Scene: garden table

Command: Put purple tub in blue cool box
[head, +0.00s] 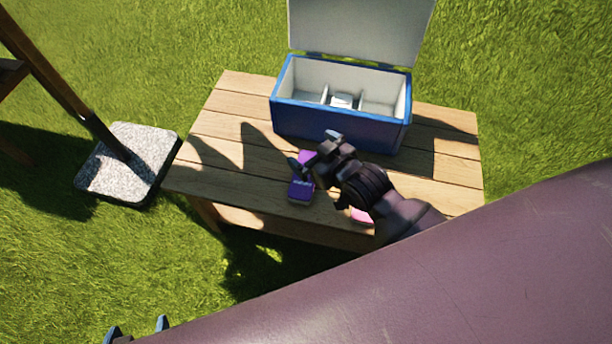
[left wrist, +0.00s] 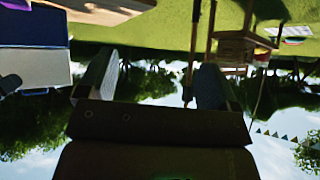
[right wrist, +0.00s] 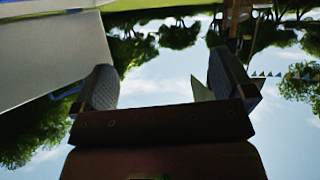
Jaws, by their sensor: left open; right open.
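In the head view, a purple tub (head: 300,190) stands near the front edge of the wooden table. Another purple patch (head: 307,157) shows just behind it; I cannot tell whether it is a separate thing. The blue cool box (head: 335,122) stands behind, its lid (head: 358,30) up and its inside divided into compartments. My right gripper (head: 316,152) is open above the tub, partly covering the purple patch; I cannot tell whether it touches. My left gripper (head: 137,329) is open and empty at the lower left, away from the table. Both wrist views show spread, empty fingers.
A pink item (head: 361,216) lies near the front edge, partly hidden by my right arm. A pale item (head: 342,101) sits in the box's middle compartment. The table's left part (head: 215,150) is clear. A post with a stone base (head: 140,155) stands left on the grass.

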